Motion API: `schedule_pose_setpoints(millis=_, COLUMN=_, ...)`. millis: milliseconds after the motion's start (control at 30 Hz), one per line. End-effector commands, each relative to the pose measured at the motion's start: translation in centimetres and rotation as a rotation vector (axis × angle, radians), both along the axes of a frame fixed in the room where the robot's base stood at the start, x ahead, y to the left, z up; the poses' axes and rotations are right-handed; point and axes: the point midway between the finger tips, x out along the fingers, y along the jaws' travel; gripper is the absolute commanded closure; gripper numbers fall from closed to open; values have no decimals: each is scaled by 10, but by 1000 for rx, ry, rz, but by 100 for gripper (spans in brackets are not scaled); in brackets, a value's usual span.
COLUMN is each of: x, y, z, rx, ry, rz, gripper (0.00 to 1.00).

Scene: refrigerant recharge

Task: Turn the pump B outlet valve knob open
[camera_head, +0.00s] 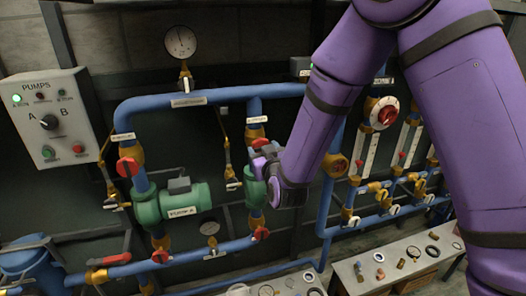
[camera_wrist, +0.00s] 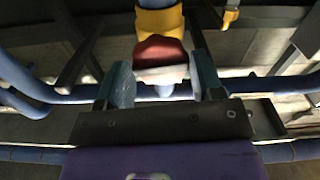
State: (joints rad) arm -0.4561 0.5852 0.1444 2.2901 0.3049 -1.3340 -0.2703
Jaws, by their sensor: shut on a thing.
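The pump B outlet valve knob is a red handle (camera_head: 259,143) under a brass fitting on the right vertical blue pipe, above the green pump B (camera_head: 254,192). In the wrist view the red knob (camera_wrist: 160,52) sits between my two fingers, below a yellow-brass body (camera_wrist: 159,20). My gripper (camera_head: 262,158) reaches it from the right and is shut on the knob, with a finger on each side; the gripper also fills the lower wrist view (camera_wrist: 163,82). My gripper hides part of the knob and pump B in the head view.
Green pump A (camera_head: 180,200) with its red upper knob (camera_head: 127,167) stands to the left. A pump switch box (camera_head: 48,120) is at far left, a gauge (camera_head: 181,42) above. Thin brass-fitted lines (camera_head: 229,150) run close left of my gripper. A parts table (camera_head: 345,272) stands lower right.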

Motion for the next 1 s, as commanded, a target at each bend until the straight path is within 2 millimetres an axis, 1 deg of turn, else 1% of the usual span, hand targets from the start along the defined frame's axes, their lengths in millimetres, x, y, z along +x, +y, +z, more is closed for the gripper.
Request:
schedule_pose_setpoints(millis=100, x=-1, y=1, z=1, rx=-139, ry=-44, rz=3, gripper=67)
schedule_pose_setpoints(millis=233, x=0, y=1, z=1, rx=-244, ry=-74, rz=2, gripper=67)
schedule_pose_setpoints(millis=633, x=0, y=0, z=2, rx=-297, ry=-89, rz=1, gripper=67)
schedule_pose_setpoints(millis=900, x=0, y=1, z=2, rx=-581, ry=-172, rz=1, gripper=67)
schedule_pose_setpoints(millis=1000, x=0, y=0, z=2, rx=-636, ry=-187, rz=1, gripper=67)
